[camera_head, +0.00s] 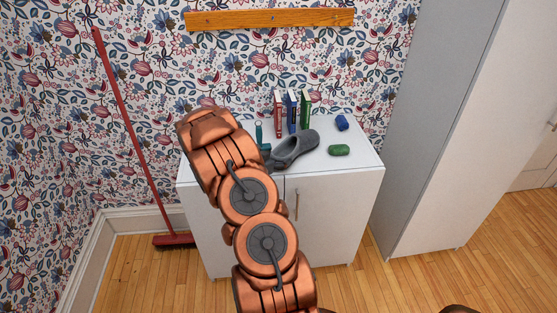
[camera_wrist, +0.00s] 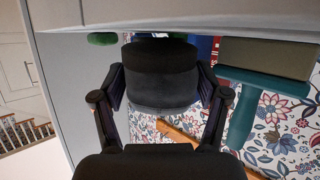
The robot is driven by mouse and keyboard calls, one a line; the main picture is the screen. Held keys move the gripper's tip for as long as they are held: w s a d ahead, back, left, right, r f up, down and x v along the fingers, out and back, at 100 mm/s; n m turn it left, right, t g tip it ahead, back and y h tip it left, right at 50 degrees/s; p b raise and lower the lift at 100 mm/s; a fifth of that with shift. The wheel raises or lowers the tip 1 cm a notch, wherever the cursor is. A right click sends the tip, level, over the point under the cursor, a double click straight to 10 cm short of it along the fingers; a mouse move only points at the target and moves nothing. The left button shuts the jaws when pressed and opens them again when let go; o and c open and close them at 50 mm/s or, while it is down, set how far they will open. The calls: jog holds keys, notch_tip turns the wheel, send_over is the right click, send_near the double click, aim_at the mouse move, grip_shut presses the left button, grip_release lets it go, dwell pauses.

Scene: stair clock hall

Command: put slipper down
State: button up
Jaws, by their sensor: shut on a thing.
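The grey slipper (camera_head: 296,148) is over the top of the white cabinet (camera_head: 345,172), its toe pointing up and right in the head view. I cannot tell whether its sole touches the top. In the wrist view the slipper (camera_wrist: 160,75) is a dark shape between the two fingers of my gripper (camera_wrist: 160,88), which is shut on it. In the head view my copper-coloured arm hides most of the gripper.
Upright books (camera_head: 292,112) stand behind the slipper. A green item (camera_head: 339,150) and a blue item (camera_head: 342,123) lie to its right; a teal object (camera_head: 260,133) stands left. A red broom (camera_head: 130,130) leans on the wall. A tall cabinet (camera_head: 435,120) stands right.

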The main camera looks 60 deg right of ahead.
jog(key=shift+f, duration=0.45)
jog(key=o, duration=1.4)
jog(key=shift+c, duration=0.2)
jog(key=b+v, duration=0.2)
jog(key=v, duration=1)
jog(key=shift+b, duration=0.35)
